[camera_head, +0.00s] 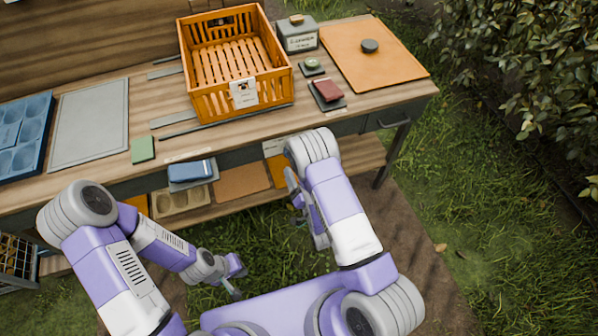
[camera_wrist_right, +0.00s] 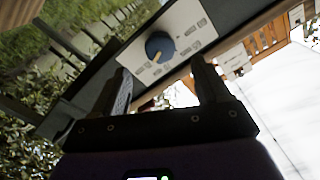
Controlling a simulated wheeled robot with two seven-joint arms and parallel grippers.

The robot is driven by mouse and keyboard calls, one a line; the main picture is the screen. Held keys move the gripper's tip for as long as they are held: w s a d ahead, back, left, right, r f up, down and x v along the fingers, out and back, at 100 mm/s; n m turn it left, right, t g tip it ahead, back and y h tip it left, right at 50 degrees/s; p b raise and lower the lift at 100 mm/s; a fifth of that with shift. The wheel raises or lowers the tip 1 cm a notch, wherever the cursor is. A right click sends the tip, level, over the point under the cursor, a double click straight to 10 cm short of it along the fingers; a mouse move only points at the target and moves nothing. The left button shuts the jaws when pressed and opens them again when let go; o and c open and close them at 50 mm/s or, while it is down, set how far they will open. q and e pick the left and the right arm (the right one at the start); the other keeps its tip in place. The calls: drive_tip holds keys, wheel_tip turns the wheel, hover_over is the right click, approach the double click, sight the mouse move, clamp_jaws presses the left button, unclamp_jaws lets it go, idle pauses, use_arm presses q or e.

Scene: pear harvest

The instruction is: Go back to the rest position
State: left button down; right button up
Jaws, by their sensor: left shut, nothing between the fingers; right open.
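My left gripper (camera_head: 236,286) hangs low in the head view, in front of the bench and above the grass, close to my body. It is shut and empty. My right arm is bent at the elbow beside the bench's front edge, and its gripper is mostly hidden behind the arm in the head view. In the right wrist view my right gripper (camera_wrist_right: 163,82) is open with nothing between its fingers. A light panel with a blue dial (camera_wrist_right: 160,45) shows beyond the fingertips.
The wooden bench carries an orange crate (camera_head: 199,104), an orange board (camera_head: 350,65), a grey mat (camera_head: 92,125) and a blue tray (camera_head: 42,112). A lower shelf (camera_head: 273,193) lies beneath. Grass (camera_head: 480,230) is open to the right; bushes (camera_head: 530,70) stand behind it.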

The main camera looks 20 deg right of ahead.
idle(0.3)
drive_tip(key=s+f+g+p, duration=0.2)
drive_tip(key=s+f+g, duration=0.4)
drive_tip(key=f+g, duration=0.3)
drive_tip(key=s+a+r+n+g+y+p, duration=0.1)
drive_tip(key=s+a+g, duration=0.2)
drive_tip(key=s, duration=0.4)
drive_tip(key=s+a+r+n+g+y+p, duration=0.1)
drive_tip(key=s+a+n+g+y, duration=0.1)
drive_tip(key=s+g, duration=0.3)
drive_tip(key=shift+s+a+g+y, duration=0.3)
drive_tip(key=shift+s+a, duration=0.25)
drive_tip(key=shift+s, duration=0.65)
